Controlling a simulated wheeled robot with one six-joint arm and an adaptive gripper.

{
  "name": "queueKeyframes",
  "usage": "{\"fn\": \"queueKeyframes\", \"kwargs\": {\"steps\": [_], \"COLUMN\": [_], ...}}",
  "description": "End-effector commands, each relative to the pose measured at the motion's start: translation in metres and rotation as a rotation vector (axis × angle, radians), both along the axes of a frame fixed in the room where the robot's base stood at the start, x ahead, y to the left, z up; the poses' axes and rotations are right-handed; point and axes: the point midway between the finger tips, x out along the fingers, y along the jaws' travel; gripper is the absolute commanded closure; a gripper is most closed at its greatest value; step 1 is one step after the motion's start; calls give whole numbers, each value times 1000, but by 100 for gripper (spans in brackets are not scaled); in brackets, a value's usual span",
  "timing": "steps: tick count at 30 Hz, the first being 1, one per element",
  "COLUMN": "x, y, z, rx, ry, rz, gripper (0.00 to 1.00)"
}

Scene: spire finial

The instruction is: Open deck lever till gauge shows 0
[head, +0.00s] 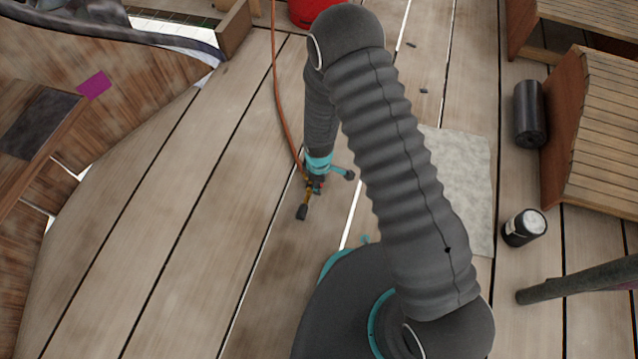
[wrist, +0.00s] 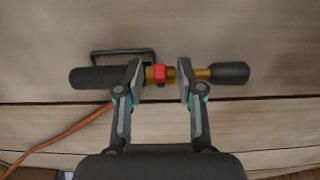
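A small red lever (wrist: 160,73) sits on a brass fitting (wrist: 203,74) lying along the deck. The fitting has a thick black grip (wrist: 92,78) at its left and a black end (wrist: 230,73) at its right in the wrist view. My gripper (wrist: 160,84) is open, one finger on each side of the red lever, with a gap visible on both sides. In the head view my gripper (head: 319,183) is low over the planks, and part of the brass fitting (head: 307,198) shows below it. I see no gauge face in either view.
An orange hose (head: 278,95) runs from the fitting toward a red object (head: 308,12). A pale mat (head: 465,170), a dark roll (head: 529,113), a black can (head: 524,227) and a wooden bench (head: 603,130) are at right. The planks at left are clear.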

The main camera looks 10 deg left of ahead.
Motion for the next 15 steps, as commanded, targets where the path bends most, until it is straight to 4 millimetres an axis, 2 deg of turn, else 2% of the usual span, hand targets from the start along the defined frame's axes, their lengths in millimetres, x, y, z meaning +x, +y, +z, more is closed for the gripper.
{"fn": "queueKeyframes", "kwargs": {"steps": [9,10,14,15], "x": [0,0,0,0], "y": [0,0,0,0], "z": [-3,-3,-3,-3], "rx": [0,0,0,0], "ry": [0,0,0,0], "rz": [0,0,0,0], "gripper": [62,65,98,100]}}
